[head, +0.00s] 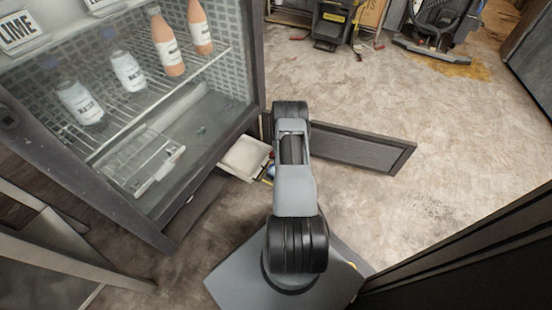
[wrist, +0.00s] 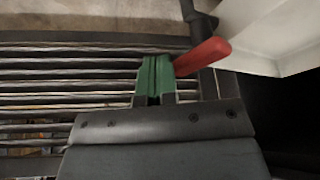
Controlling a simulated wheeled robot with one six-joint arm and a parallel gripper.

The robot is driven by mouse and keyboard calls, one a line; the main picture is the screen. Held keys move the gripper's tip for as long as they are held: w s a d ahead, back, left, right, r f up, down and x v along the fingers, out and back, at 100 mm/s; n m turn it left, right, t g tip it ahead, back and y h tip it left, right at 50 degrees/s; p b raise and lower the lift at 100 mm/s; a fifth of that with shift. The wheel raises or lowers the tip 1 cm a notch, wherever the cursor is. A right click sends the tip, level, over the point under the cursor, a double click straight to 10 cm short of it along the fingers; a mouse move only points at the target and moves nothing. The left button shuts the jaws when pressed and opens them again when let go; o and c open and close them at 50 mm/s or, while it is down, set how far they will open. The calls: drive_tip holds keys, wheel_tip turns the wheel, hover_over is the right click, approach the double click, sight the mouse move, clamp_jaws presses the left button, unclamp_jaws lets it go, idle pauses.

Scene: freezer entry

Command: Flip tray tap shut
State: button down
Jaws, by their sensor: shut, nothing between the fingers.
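The tap shows in the wrist view as a dark body (wrist: 203,22) with a red lever (wrist: 204,57). The lever slants across the picture, its right end higher than its left. My gripper (wrist: 154,68) has green fingers pressed together with nothing between them. The fingers are just left of the lever's left end; I cannot tell whether they touch it. The white tray (wrist: 262,32) is to the right of the tap. In the head view the white tray (head: 246,158) sticks out low beside the cooler, and my arm hides the gripper and most of the tap.
Dark horizontal slats (wrist: 70,85) lie behind and left of the fingers. The glass-fronted cooler (head: 150,95) with bottles stands at the left. A dark panel (head: 350,146) stands out right of my arm.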

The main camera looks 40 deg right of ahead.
drive_tip(key=shift+a, duration=0.15)
drive_tip(key=shift+w+a+p, duration=0.4)
drive_tip(key=shift+a+p, duration=0.2)
drive_tip(key=shift+a, duration=0.1)
drive_tip(key=shift+f, duration=0.1)
drive_tip(key=s+r+b, duration=0.6)
drive_tip(key=s+r, duration=0.1)
drive_tip(key=r, duration=0.2)
drive_tip(key=shift+s+r, duration=0.35)
idle(0.7)
